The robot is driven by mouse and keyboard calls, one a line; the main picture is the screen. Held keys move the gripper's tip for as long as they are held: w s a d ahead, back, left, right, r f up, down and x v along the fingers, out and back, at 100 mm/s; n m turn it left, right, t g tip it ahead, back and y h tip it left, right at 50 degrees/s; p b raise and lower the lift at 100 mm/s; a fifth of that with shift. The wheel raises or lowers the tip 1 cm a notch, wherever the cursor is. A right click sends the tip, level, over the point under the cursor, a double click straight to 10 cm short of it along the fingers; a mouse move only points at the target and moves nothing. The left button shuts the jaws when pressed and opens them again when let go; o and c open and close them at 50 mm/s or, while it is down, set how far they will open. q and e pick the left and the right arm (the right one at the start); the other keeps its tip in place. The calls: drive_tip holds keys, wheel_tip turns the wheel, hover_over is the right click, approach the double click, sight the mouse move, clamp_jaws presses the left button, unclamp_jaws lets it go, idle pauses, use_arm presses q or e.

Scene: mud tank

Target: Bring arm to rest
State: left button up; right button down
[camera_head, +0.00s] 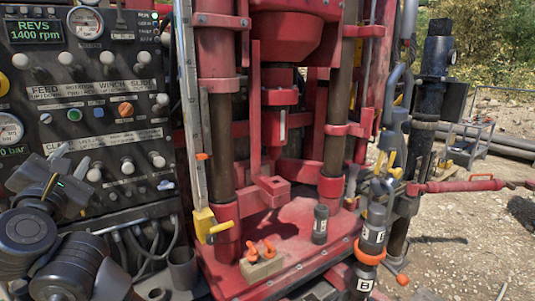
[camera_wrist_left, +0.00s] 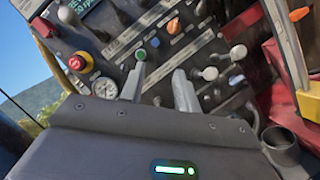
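My left arm comes in at the lower left of the head view. Its left gripper (camera_head: 71,160) is in front of the lower left part of the control panel (camera_head: 70,88). In the left wrist view the two grey fingers of the gripper (camera_wrist_left: 159,88) stand apart with nothing between them, so it is open and empty. They point at the panel's knobs and levers; whether they touch any lever I cannot tell. My right gripper shows in neither view.
A red drill rig (camera_head: 285,215) with vertical posts fills the middle. A small block with orange shackles (camera_head: 262,262) and a dark cylinder (camera_head: 320,224) are on its base. A black pipe with an orange ring (camera_head: 370,252) stands to the right. Open gravel (camera_head: 450,245) lies at far right.

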use_arm(q)
drive_tip(key=w+d+f+m+g+h, duration=0.2)
drive_tip(key=f+m, duration=0.4)
drive_tip(key=f, duration=0.3)
drive_tip(key=w+d+f+m+g+h, duration=0.1)
drive_tip(key=d+f+m+g+h, duration=0.15)
drive_tip(key=f+m, duration=0.45)
drive_tip(key=s+d+f+m+g+h, duration=0.1)
drive_tip(key=s+d+f+m+g, duration=0.2)
drive_tip(key=f, duration=0.7)
drive_tip(key=s+d+f+m+g, duration=0.1)
drive_tip(key=s+d+f+m, duration=0.2)
drive_tip(key=f, duration=0.7)
drive_tip(key=s+d+f+m+g+h, duration=0.1)
drive_tip(key=s+d+f+m+g, duration=0.25)
drive_tip(key=s+f+m, duration=0.45)
drive_tip(key=s+d+f+m+g+h, duration=0.1)
drive_tip(key=s+d+f+m+g, duration=0.3)
drive_tip(key=s+f, duration=0.8)
drive_tip(key=s+a+f+g, duration=0.1)
drive_tip(key=s+f, duration=0.2)
drive_tip(key=f, duration=2.1)
drive_tip(key=s+a+f+m+g, duration=0.1)
drive_tip(key=s+a+f, duration=0.2)
drive_tip(key=s+f, duration=1.2)
drive_tip(key=shift+s+f+g, duration=0.3)
drive_tip(key=shift+s+f, duration=0.05)
drive_tip(key=shift+s, duration=0.4)
